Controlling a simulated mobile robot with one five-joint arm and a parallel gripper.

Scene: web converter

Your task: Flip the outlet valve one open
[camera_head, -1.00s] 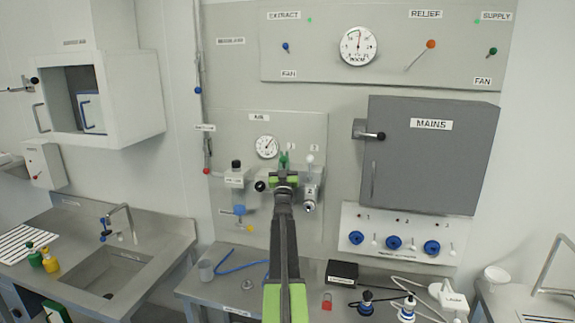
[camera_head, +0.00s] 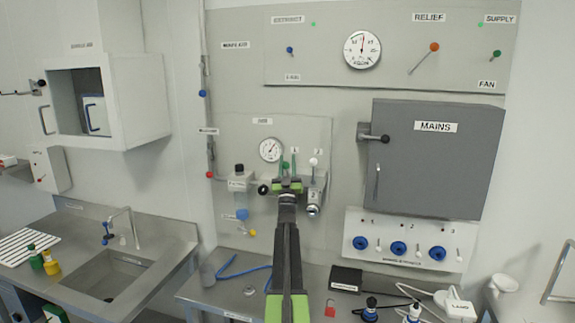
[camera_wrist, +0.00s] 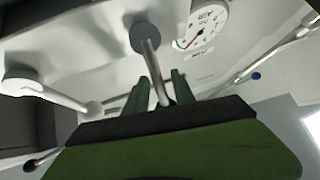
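Two outlet valves sit on the air panel (camera_head: 325,135), below its round gauge (camera_head: 270,150). My gripper (camera_head: 288,170) is in front of the valve marked 1 and hides most of it in the head view. In the wrist view, a silver lever with a round grey knob (camera_wrist: 145,35) reaches down between the two dark green fingers (camera_wrist: 160,92). The fingers look apart, with the lever between them; contact is not clear. The second valve's lever has a pale knob (camera_head: 313,162) just to the right; it also shows in the wrist view (camera_wrist: 22,80).
The grey MAINS box (camera_head: 430,160) juts out to the right, with blue knobs (camera_head: 398,248) below it. A bench (camera_head: 225,297) with a blue hose, a black box (camera_head: 345,278) and bottles stands underneath. A sink (camera_head: 108,275) and a wall cabinet (camera_head: 135,100) are at left.

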